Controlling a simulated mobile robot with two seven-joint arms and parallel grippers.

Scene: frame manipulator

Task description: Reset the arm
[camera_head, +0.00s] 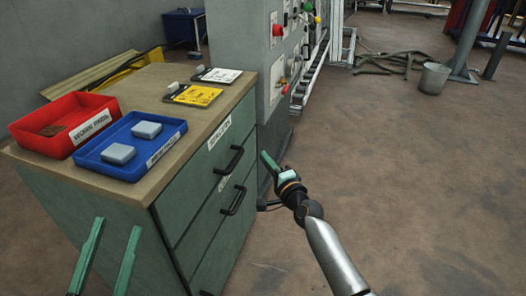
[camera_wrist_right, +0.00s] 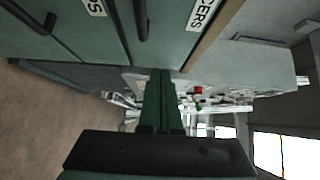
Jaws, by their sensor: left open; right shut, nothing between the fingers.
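My left gripper (camera_head: 118,225) shows at the bottom left of the head view, in front of the green cabinet. Its two green fingers are apart with nothing between them. My right gripper (camera_head: 266,158) is to the right of the cabinet's drawer front, apart from the drawer handles in the head view. Its fingers are shut and hold nothing. In the right wrist view its closed fingers (camera_wrist_right: 162,100) point toward the control panel, with the drawer fronts along the top.
The green cabinet (camera_head: 102,203) bears a red tray (camera_head: 62,150), a blue tray (camera_head: 160,163) with two grey blocks, and yellow and white cards. Black drawer handles (camera_head: 228,162) stick out. A grey control cabinet (camera_head: 245,50) stands behind.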

